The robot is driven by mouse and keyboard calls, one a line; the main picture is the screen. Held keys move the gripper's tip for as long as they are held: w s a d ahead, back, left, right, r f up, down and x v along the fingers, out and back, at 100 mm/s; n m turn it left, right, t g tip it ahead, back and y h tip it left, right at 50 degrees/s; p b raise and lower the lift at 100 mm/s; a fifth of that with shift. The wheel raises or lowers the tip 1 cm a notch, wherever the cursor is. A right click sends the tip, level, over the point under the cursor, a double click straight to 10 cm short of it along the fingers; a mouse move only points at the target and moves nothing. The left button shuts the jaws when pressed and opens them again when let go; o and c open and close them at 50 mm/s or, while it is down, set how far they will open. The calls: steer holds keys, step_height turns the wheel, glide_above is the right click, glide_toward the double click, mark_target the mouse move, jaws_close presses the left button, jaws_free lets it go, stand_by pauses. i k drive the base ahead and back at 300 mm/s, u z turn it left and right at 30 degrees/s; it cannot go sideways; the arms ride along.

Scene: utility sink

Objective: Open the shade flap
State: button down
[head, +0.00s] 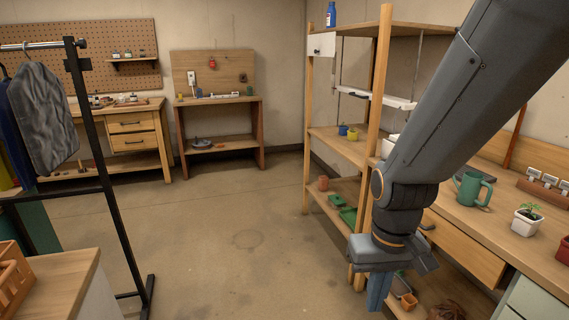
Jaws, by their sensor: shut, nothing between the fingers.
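My gripper (378,292) points down at the lower middle right, in front of the wooden shelf unit. Its fingers are together and hold nothing. No part in view is clearly the shade flap. A white panel (375,97) hangs level on thin rods beneath the top board of the shelf unit (382,80), and I cannot tell whether it is the flap. A small white front with a dark knob (321,45) sits under the top board at its left end. My arm hides the right part of the shelf unit.
A wooden bench on the right holds a green watering can (472,189) and a potted seedling (527,220). A drawer (462,248) stands out below it. A black clothes rack (105,180) stands at left. The concrete floor (230,230) between is clear.

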mark_target(322, 44)
steer(key=u, duration=0.15)
steer(key=i, duration=3.4)
steer(key=u, duration=0.15)
